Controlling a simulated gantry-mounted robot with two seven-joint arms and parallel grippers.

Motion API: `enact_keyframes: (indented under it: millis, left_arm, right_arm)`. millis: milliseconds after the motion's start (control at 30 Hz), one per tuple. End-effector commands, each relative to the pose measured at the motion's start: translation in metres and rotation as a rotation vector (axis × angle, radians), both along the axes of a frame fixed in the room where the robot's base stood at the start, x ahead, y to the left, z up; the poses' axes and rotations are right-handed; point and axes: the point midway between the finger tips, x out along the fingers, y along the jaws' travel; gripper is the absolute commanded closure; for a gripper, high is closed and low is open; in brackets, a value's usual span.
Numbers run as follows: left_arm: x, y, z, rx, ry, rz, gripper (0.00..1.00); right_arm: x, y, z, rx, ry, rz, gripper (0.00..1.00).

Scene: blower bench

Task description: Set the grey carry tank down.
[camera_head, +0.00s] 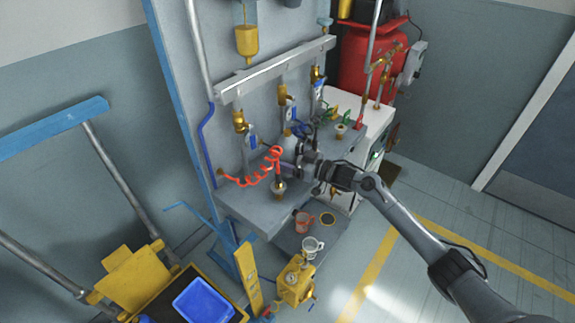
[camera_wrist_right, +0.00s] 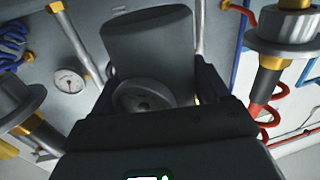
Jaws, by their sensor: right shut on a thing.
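The grey carry tank (camera_wrist_right: 150,45) shows in the right wrist view as a dark grey rounded body with a round end piece, between the fingers of my right gripper (camera_wrist_right: 155,85). My right gripper is shut on it. In the head view, my right gripper (camera_head: 303,163) is over the bench (camera_head: 245,207), in front of the back panel. The tank is small and hard to make out there, and I cannot tell whether its underside touches anything. My left gripper is not in view.
A metal fitting with brass (camera_head: 279,188) and a red coiled hose (camera_head: 262,168) are left of the gripper. Another fitting (camera_head: 341,130) stands right. A red cup (camera_head: 302,222) and a clear jug (camera_head: 313,247) are below. A blue tray (camera_head: 203,302) is at the lower left.

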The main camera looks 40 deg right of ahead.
Motion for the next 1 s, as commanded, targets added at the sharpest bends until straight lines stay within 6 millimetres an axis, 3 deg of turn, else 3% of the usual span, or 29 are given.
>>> enact_keyframes:
  millis: [167,600,633,800,1000]
  left_arm:
    - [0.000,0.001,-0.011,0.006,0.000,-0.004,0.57]
    - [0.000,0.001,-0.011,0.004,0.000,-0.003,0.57]
    - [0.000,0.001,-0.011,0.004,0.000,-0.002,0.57]
    - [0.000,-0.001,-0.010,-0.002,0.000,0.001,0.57]
    - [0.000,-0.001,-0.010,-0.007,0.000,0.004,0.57]
  right_arm:
    - [0.000,0.000,-0.021,-0.001,-0.004,-0.001,0.79]
    - [0.000,-0.001,-0.025,0.001,-0.004,-0.001,0.79]
    - [0.000,0.000,-0.028,0.000,0.001,-0.001,0.23]
    - [0.000,0.000,-0.027,0.000,0.001,-0.001,0.00]
    - [0.000,0.000,-0.027,0.000,0.001,-0.001,0.00]
